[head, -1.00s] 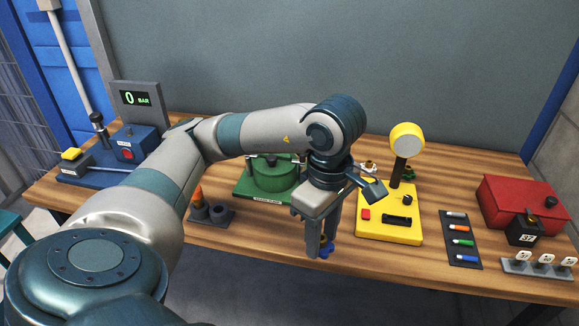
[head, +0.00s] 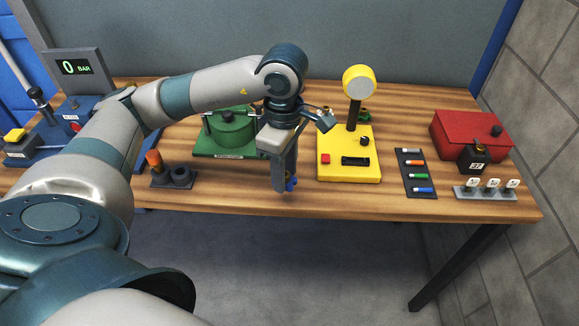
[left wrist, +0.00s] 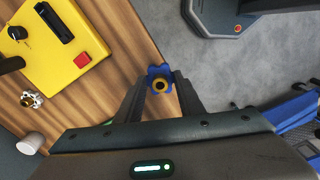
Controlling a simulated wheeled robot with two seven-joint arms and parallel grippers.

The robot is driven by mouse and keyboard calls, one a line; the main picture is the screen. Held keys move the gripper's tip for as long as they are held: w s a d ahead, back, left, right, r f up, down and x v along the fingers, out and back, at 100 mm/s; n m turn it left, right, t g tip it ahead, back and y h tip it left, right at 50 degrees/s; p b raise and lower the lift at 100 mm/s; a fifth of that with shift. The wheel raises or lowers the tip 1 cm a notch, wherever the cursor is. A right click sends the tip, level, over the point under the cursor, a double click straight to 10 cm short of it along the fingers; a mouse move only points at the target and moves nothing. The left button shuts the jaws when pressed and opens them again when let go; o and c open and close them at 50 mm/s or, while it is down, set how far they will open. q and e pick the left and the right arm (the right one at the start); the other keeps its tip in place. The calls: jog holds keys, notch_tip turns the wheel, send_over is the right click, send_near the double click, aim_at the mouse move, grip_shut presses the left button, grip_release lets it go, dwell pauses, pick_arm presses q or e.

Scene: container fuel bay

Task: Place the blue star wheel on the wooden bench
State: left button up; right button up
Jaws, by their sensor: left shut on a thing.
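The blue star wheel (left wrist: 159,78) is gripped between the fingertips of my left gripper (left wrist: 160,90) in the left wrist view; its centre is dark with a yellowish ring. In the head view, my left gripper (head: 284,186) points down near the front edge of the wooden bench (head: 235,198), left of the yellow unit. Only a bit of the wheel (head: 292,184) shows there beside the fingers. I cannot tell whether the wheel touches the bench top or hangs just above it. My right gripper is not in view.
The yellow gauge unit (head: 348,171) stands right of the gripper, and the green pump (head: 229,132) behind left. A holder with dark cups (head: 175,178) is at left. A pen tray (head: 416,175) and red box (head: 465,130) are at right. Bare wood lies along the front.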

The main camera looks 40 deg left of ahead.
aim_at(292, 175)
pick_arm(q)
jog(key=w+f, duration=0.1)
jog(key=w+a+f+p, duration=0.1)
jog(key=w, duration=0.1)
jog(key=w+f, duration=0.1)
jog(key=w, duration=0.1)
jog(key=shift+a+p, duration=0.3)
jog(key=shift+a, duration=0.1)
jog(key=shift+w+a+f, duration=0.1)
jog(key=shift+w+f, duration=0.2)
jog(key=shift+w, duration=0.1)
jog(key=shift+f, duration=0.1)
jog(key=shift+s+f+p, duration=0.1)
jog(key=shift+f+p, duration=0.2)
jog(key=shift+p, duration=0.05)
notch_tip(292, 175, down, 3)
jog(key=shift+r+p, duration=0.1)
jog(key=shift+p, duration=0.55)
jog(key=shift+f, duration=0.2)
